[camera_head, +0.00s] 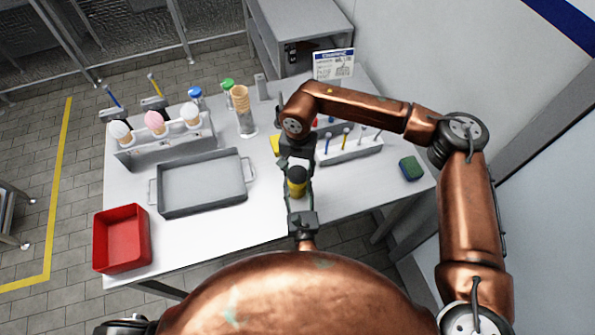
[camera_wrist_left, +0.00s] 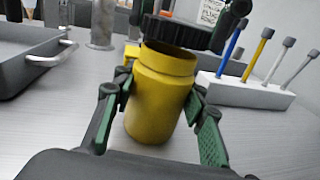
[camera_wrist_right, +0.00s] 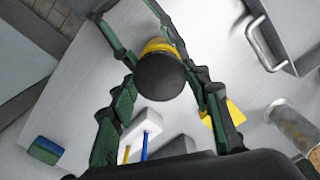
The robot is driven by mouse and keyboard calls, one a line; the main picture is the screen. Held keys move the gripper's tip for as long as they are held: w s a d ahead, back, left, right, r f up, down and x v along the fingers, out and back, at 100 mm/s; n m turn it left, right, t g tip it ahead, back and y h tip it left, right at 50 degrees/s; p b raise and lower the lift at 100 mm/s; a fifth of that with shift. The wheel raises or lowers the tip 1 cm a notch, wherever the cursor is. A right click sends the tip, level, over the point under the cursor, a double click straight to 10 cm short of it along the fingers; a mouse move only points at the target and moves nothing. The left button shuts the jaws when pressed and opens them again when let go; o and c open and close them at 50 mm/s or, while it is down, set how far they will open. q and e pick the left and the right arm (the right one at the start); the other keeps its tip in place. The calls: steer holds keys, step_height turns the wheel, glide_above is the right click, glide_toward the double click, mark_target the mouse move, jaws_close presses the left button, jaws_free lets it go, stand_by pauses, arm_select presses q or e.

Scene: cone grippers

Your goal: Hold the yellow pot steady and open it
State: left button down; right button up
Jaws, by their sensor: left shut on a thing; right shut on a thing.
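The yellow pot (camera_head: 298,189) stands over the front part of the table; it is large in the left wrist view (camera_wrist_left: 160,100). My left gripper (camera_head: 300,203) is shut on the pot's body, one green-padded finger on each side. The black lid (camera_head: 297,174) is above the pot. In the left wrist view the lid (camera_wrist_left: 180,31) sits clear of the near rim, and part of the open mouth shows. My right gripper (camera_head: 296,162) comes from above and is shut on the lid (camera_wrist_right: 160,77), with fingers on both sides. Whether the lid's far edge touches the pot is hidden.
A white rack with rods (camera_head: 350,151) stands just right of the pot, and a yellow object (camera_head: 275,144) behind it. A grey tray (camera_head: 203,184) and a red bin (camera_head: 121,239) are to the left. A blue-green sponge (camera_head: 411,168) lies right. Cones in a cup stand behind.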

mark_target(298, 173)
arm_select(q)
steer(key=shift+f, duration=0.1)
arm_select(e)
steer(key=shift+r, duration=2.05)
arm_select(q)
steer(key=c, duration=1.1)
jaws_free()
